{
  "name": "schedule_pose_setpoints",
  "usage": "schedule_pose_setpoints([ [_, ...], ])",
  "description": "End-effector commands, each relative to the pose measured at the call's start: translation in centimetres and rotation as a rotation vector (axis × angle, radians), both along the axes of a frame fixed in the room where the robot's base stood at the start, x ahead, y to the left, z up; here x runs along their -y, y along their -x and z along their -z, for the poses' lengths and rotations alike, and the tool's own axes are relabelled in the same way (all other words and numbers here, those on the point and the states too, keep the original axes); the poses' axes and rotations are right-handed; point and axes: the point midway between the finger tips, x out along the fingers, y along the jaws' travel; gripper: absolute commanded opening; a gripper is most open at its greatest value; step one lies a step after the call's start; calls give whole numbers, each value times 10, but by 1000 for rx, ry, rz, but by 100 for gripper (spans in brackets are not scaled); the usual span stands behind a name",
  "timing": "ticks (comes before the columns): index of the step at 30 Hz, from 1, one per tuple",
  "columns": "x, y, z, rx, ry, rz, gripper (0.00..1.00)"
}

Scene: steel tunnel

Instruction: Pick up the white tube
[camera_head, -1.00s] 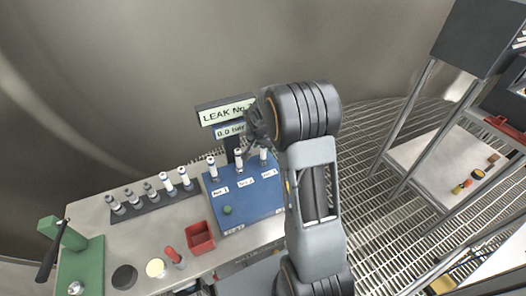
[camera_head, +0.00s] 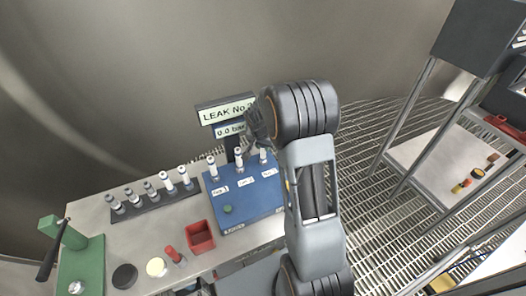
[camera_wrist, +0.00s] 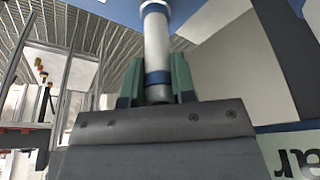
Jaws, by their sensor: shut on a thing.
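In the wrist view, my gripper (camera_wrist: 157,78) is shut on a white tube (camera_wrist: 156,40) with a blue band, its green fingers on either side. The tube's far end meets a pale collar at a blue surface. In the head view, my wrist hides the fingers, just above the blue test box (camera_head: 232,210). White tubes stand upright in this box: a left one (camera_head: 212,167), a middle one (camera_head: 238,158) and a right one (camera_head: 263,156). The right one is closest to my wrist. The head view does not clearly show which tube I hold.
A rack (camera_head: 140,205) of several tubes stands left of the box. A red bin (camera_head: 200,238), a green press (camera_head: 75,260) and a leak display (camera_head: 226,112) are on the bench. A metal-framed shelf (camera_head: 440,160) stands at the right.

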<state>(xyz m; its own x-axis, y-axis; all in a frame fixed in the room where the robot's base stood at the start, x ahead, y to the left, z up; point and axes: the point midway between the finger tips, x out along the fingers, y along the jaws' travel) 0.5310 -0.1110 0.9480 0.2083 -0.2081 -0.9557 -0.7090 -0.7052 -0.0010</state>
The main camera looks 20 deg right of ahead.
Motion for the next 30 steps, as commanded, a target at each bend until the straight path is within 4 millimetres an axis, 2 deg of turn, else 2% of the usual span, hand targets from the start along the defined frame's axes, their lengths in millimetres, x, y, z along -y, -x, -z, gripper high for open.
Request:
schedule_pose_setpoints([
  [8, 0, -1, -6, 4, 1, 0, 0],
  [14, 1, -1, -30, 6, 2, 1, 0],
  [17, -3, 11, -45, 6, 2, 1, 0],
  [24, -14, 50, -93, 7, 3, 1, 0],
  [30, -25, 89, -108, 4, 1, -1, 0],
])
